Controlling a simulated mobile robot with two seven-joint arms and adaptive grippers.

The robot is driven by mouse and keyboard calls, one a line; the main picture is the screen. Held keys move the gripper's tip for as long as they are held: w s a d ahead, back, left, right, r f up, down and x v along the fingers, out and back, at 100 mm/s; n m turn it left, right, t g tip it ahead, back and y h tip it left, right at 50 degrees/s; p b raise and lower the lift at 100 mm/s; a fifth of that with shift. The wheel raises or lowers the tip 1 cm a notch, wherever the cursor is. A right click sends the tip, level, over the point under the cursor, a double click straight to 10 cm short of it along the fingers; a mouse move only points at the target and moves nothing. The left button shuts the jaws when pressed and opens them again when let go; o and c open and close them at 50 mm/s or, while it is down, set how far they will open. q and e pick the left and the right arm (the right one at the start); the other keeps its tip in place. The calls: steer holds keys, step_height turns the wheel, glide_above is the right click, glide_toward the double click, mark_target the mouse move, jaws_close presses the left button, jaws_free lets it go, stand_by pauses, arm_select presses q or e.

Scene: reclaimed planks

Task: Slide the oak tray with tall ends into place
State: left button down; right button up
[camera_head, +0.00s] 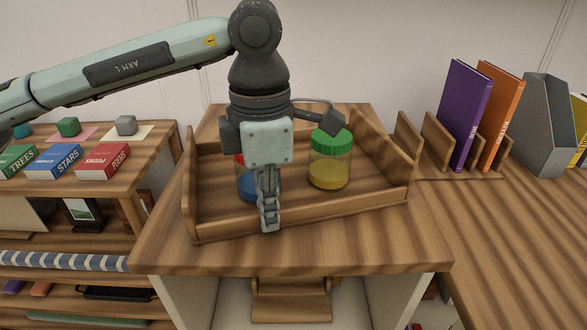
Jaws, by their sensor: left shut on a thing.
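The oak tray with tall ends (345,205) rests on the wooden top of a cabinet (310,252), slightly skewed, its right side further back than its left. In it stand a green-lidded jar with yellow contents (329,172) and a red-lidded jar with blue contents (245,185), the second largely hidden behind my gripper. My left gripper (269,217) comes down from above and is shut on the tray's front wall, left of its middle. My right gripper does not show.
At left, a shelf holds several books, among them a blue one (54,161). At right, a purple book (465,115), an orange book (500,118) and a grey file holder (548,125) stand on another wooden top. The cabinet top is bare in front of the tray.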

arm_select(q)
steer(key=shift+w+b, duration=0.5)
steer(key=shift+w, duration=3.55)
steer(key=shift+w+p, duration=0.65)
steer(key=shift+w, duration=5)
steer(key=c, duration=1.4)
jaws_free()
step_height(320, 180, up, 7)
steer(key=shift+o, duration=0.5)
